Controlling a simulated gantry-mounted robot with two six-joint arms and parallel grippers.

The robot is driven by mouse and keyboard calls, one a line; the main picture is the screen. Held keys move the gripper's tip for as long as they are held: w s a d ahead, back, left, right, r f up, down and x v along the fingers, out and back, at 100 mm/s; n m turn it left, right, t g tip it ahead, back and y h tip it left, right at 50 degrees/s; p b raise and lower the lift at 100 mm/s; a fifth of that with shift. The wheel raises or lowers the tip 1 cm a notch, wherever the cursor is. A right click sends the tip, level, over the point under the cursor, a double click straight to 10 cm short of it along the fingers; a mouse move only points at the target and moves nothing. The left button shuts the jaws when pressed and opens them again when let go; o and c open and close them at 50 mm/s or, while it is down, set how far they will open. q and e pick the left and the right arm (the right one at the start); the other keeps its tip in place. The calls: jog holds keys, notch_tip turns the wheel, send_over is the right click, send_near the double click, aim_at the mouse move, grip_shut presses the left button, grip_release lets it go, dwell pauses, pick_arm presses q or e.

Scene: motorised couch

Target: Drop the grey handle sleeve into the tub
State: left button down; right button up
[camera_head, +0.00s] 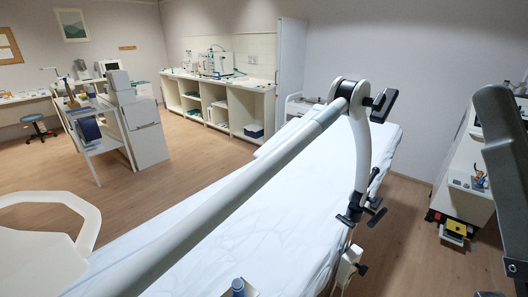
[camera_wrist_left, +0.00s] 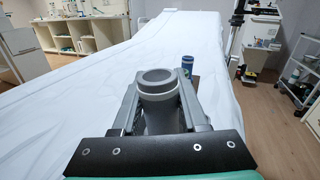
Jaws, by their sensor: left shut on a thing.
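The grey handle sleeve (camera_wrist_left: 157,84) is a short hollow cylinder, upright with its open rim toward the top in the left wrist view. My left gripper (camera_wrist_left: 160,112) is shut on it, with a jaw on either side, and holds it over the white-sheeted couch. I cannot make out this gripper or the sleeve in the head view. No tub can be picked out for certain in either view. My right gripper is not in view.
A blue cylinder (camera_wrist_left: 187,64) stands just beyond the sleeve; one also shows in the head view (camera_head: 238,287). A large pale jointed arm (camera_head: 240,175) crosses above the couch (camera_head: 330,165), its black handles (camera_head: 356,212) hanging near the right edge. A cart (camera_head: 465,190) stands right.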

pick_arm(q)
jog(key=shift+c, duration=1.8)
grip_release()
jog(key=p+v, duration=0.1)
jog(key=v, duration=1)
jog(key=shift+s, duration=0.3)
jog(key=shift+a, duration=0.1)
